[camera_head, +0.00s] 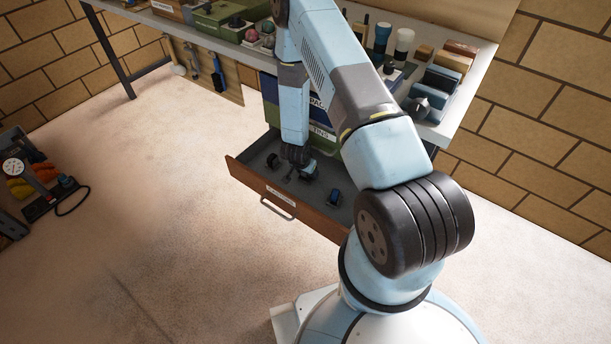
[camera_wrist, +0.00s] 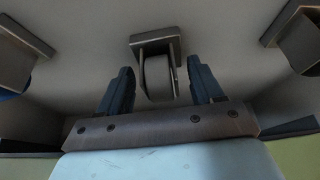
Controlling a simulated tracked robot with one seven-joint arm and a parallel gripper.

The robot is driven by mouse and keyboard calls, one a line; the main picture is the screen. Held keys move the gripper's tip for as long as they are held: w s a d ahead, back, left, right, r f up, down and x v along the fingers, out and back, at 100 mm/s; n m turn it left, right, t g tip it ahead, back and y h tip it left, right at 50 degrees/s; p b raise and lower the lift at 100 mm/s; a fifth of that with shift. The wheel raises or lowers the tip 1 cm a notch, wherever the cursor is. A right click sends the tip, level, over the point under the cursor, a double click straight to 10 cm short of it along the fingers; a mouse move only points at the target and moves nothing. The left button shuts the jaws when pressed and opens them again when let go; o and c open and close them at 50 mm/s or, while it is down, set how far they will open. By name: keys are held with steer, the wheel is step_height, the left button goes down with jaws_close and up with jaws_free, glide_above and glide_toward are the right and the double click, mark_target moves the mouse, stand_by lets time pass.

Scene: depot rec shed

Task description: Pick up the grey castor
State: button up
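In the wrist view a castor with a pale grey wheel (camera_wrist: 157,78) and a metal plate lies between the two dark blue fingers of my gripper (camera_wrist: 160,68). A gap shows on each side of the wheel, so the fingers are open around it and do not grip it. In the head view my gripper (camera_head: 297,160) points down into the open drawer (camera_head: 262,186). There the arm's end partly hides the castor by it (camera_head: 308,171).
A blue-wheeled castor (camera_head: 333,198) lies nearer the drawer front. Another castor (camera_head: 272,161) lies left of my gripper. The wrist view shows castors at left (camera_wrist: 22,50) and right (camera_wrist: 298,40). The bench (camera_head: 470,95) above carries several items. Drawer walls surround my gripper.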

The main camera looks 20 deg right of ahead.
steer(key=c, duration=1.1)
steer(key=shift+r, duration=0.1)
